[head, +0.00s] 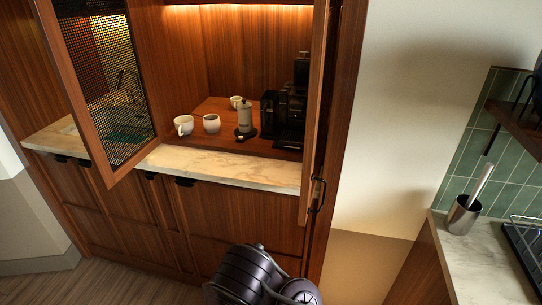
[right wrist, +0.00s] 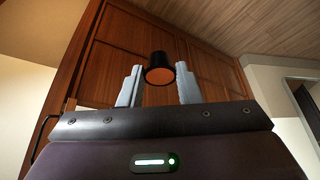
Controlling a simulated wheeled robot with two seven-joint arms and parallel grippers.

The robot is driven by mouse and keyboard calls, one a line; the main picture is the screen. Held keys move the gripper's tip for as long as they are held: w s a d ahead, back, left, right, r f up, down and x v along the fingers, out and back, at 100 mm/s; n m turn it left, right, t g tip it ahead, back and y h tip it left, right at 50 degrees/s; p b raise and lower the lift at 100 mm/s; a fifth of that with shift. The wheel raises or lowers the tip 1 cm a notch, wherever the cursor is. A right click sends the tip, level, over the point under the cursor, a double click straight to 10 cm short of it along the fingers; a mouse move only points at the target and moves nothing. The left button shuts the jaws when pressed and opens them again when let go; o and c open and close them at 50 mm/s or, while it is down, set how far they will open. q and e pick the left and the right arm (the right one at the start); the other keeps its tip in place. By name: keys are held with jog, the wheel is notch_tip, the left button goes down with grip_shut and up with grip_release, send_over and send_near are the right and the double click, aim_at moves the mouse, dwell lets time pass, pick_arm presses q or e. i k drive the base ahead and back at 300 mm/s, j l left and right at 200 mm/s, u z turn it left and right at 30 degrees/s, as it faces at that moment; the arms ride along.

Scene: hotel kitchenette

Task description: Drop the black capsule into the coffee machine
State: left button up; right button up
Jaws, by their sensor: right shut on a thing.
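The black capsule (right wrist: 158,61) shows in the right wrist view, with its round orange-brown face toward the camera. It sits between the two pale fingers of my right gripper (right wrist: 159,69), which is shut on it. The coffee machine (head: 289,112) is black and stands at the right of the cabinet niche in the head view. The open right door hides part of its right side. A dark purple part of my own arm shows at the bottom of the head view. Neither gripper's fingers show there, and my left gripper is in no view.
A white mug (head: 183,125), a second cup (head: 212,123) and a grey canister (head: 245,117) stand left of the machine on a wooden tray (head: 218,104). The cabinet's mesh door (head: 110,75) and wooden right door (head: 315,120) stand open. The marble counter's front (head: 215,168) is clear.

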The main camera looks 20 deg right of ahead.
aim_at(300, 97)
jog(key=i+j+z, duration=0.45)
jog(key=i, duration=0.3)
jog(key=i+j+z, duration=0.5)
jog(key=i+j, duration=0.15)
jog(key=i, duration=0.05)
